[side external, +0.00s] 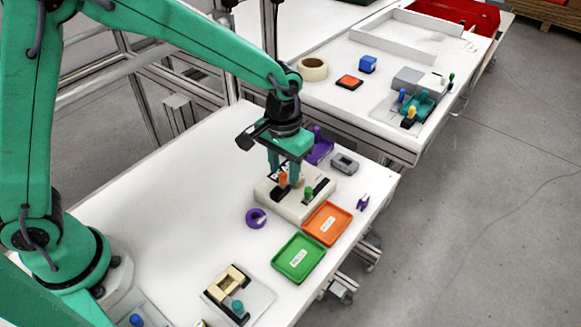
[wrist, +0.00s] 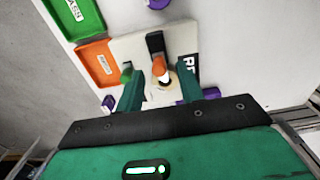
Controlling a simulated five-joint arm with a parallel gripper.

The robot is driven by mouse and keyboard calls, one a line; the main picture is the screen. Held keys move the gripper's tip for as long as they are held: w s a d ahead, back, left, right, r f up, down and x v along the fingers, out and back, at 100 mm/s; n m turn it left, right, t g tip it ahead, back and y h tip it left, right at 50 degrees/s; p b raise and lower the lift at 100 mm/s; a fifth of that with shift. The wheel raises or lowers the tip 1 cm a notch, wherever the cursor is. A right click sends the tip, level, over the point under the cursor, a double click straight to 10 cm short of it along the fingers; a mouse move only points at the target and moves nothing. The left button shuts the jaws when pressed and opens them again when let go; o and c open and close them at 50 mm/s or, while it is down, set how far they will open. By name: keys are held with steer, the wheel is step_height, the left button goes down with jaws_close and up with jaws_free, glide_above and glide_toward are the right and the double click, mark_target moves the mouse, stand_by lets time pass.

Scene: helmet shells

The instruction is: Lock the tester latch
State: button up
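The tester (side external: 291,205) is a white box on the near table. It also shows in the wrist view (wrist: 130,47), partly hidden by my fingers. On it are an orange knob (side external: 283,180) beside a black piece, and a green knob (side external: 308,192). The wrist view shows the orange knob (wrist: 160,67) between and just beyond my fingers, and the green knob (wrist: 126,73) by the left finger's tip. My gripper (wrist: 157,76) is open, its fingers pointing down over the tester. I cannot tell whether a finger touches either knob, or which part is the latch.
An orange tray (side external: 327,223) and a green tray (side external: 299,258) lie in front of the tester. A purple ring (side external: 256,218) is left of it. A purple bin (side external: 320,148) and a grey device (side external: 344,163) stand behind. The table's left middle is clear.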

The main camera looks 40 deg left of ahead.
mark_target(284, 173)
steer(key=shift+r, duration=3.45)
steer(key=shift+s+a+r, duration=0.1)
steer(key=shift+a+r, duration=0.2)
steer(key=s+a+r+t, duration=0.2)
steer(key=s+a+r, duration=0.2)
steer(key=s+a, duration=0.4)
steer(key=s+a+r+t, duration=0.3)
steer(key=s+a+r, duration=0.1)
steer(key=s+a, duration=0.4)
steer(key=shift+s+a+r+t, duration=0.2)
steer(key=shift+s+r+t, duration=0.15)
steer(key=shift+s, duration=0.55)
